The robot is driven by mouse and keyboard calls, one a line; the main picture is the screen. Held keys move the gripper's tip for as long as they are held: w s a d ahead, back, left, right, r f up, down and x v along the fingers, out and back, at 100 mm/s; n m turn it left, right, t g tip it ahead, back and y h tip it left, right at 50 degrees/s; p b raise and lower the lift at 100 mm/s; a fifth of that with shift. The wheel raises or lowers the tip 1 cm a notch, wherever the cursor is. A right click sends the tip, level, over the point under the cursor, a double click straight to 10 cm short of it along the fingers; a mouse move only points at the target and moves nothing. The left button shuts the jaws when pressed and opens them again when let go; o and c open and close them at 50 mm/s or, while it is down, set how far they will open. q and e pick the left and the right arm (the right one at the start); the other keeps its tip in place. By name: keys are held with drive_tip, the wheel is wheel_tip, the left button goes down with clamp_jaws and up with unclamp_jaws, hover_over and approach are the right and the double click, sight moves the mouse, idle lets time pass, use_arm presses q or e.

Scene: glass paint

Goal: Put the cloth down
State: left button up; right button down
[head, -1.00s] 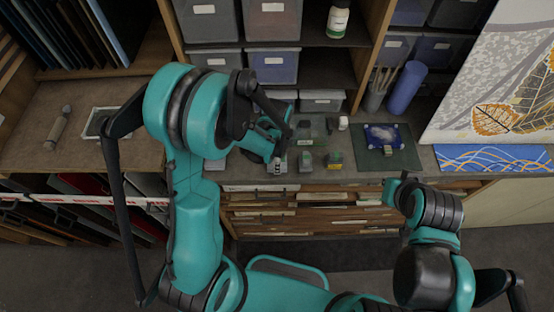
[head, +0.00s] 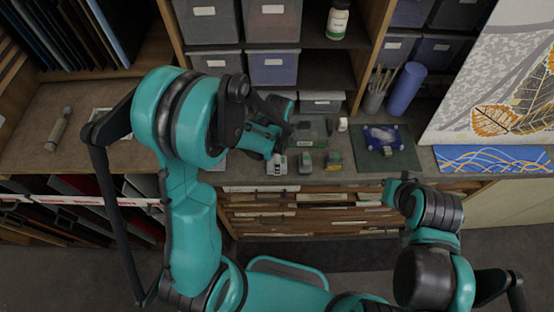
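My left gripper (head: 279,140) is over the back of the worktop, just behind the row of small bottles. Its fingers are small, dark and partly hidden by my own wrist, so whether they are open or shut does not show. I cannot make out a cloth for certain; anything in the fingers is hidden. A blue pane (head: 384,137) lies on a dark green mat (head: 400,160), to the right of the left gripper. My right arm is bent at the lower right, and its gripper does not show.
Small bottles (head: 305,162) stand near the worktop's front edge. A brush pot (head: 374,101) and a blue roll (head: 405,90) stand at the back right. Grey bins (head: 273,67) fill the shelves. A patterned blue panel (head: 493,158) lies at the right.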

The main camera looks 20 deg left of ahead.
use_arm(q)
wheel_tip(320, 180, up, 9)
drive_tip(key=p, duration=0.1)
drive_tip(key=s+a+r+n+t, duration=0.2)
drive_tip(key=s+r+n+t, duration=0.1)
drive_tip(key=s+r+n, duration=0.2)
drive_tip(key=s+a+r+n+t, duration=0.2)
drive_tip(key=s+r+n+t, duration=0.2)
drive_tip(key=n, duration=0.5)
wheel_tip(320, 180, up, 2)
drive_tip(key=shift+s+a+r+n, duration=0.1)
drive_tip(key=shift+s+a+n, duration=0.3)
drive_tip(key=shift+s, duration=0.3)
wheel_tip(320, 180, down, 21)
drive_tip(key=b, duration=2)
drive_tip(key=shift+r, duration=0.15)
drive_tip(key=shift+o, duration=0.6)
